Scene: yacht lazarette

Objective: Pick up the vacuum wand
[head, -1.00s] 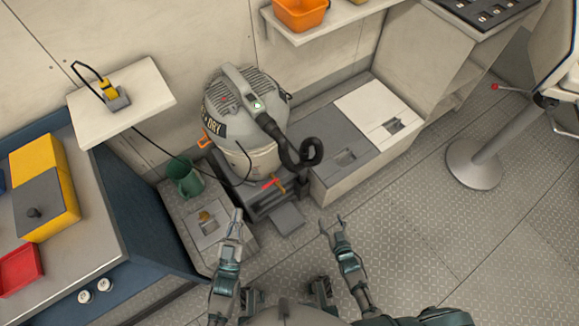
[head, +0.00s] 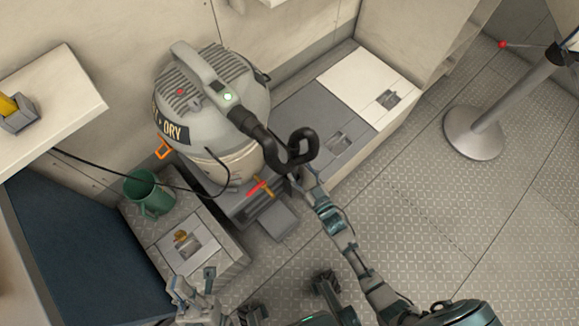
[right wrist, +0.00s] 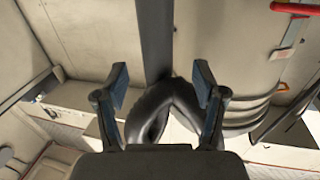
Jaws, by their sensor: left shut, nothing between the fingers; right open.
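The vacuum (head: 215,115) is a grey canister with a black hose (head: 297,150) curling from its front. In the right wrist view the black hose (right wrist: 155,108) bends between the two fingers, and a straight dark bar (right wrist: 155,40), possibly the wand, rises beyond it. My right gripper (head: 304,180) is open just below the hose bend; it also shows in the right wrist view (right wrist: 161,80). I cannot tell whether its fingers touch the hose. My left gripper (head: 193,283) is shut and empty, low in the head view, in front of the locker box.
A green mug (head: 148,192) stands on the low locker box (head: 190,248) left of the vacuum. A bench locker (head: 330,130) is to the right. A black cord crosses from the shelf (head: 45,105). A pedestal base (head: 474,132) stands on the open floor (head: 440,220).

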